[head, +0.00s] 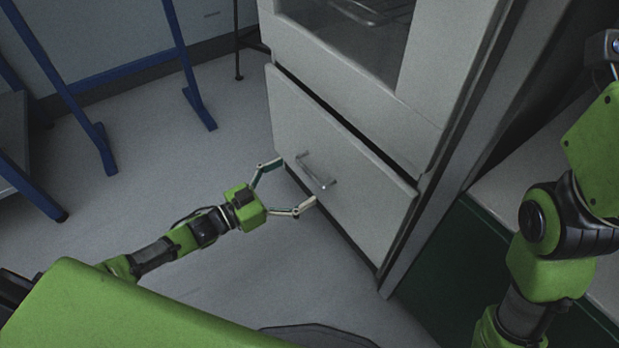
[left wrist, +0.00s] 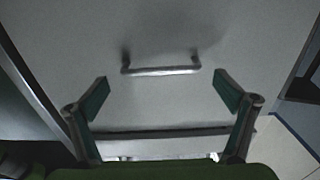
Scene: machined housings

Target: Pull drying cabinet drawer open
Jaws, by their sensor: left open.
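The drying cabinet's drawer (head: 345,150) has a plain pale front with a dark gap along its top edge. Its metal bar handle (head: 316,172) sits on the front's left part. My left gripper (head: 293,183) is open in front of the drawer, with its two fingers spread near the handle. In the left wrist view the handle (left wrist: 160,71) lies across the picture, a little beyond and between the open fingertips (left wrist: 161,85). Nothing is between the fingers, and they appear apart from the handle. My right arm shows at the right, but its gripper cannot be made out.
The cabinet's upper part (head: 425,95) with a dark window stands above the drawer. A dark green unit with a pale top (head: 540,150) stands to the right. Blue frame legs (head: 185,60) stand at the left. The grey floor (head: 150,185) before the drawer is clear apart from my arm.

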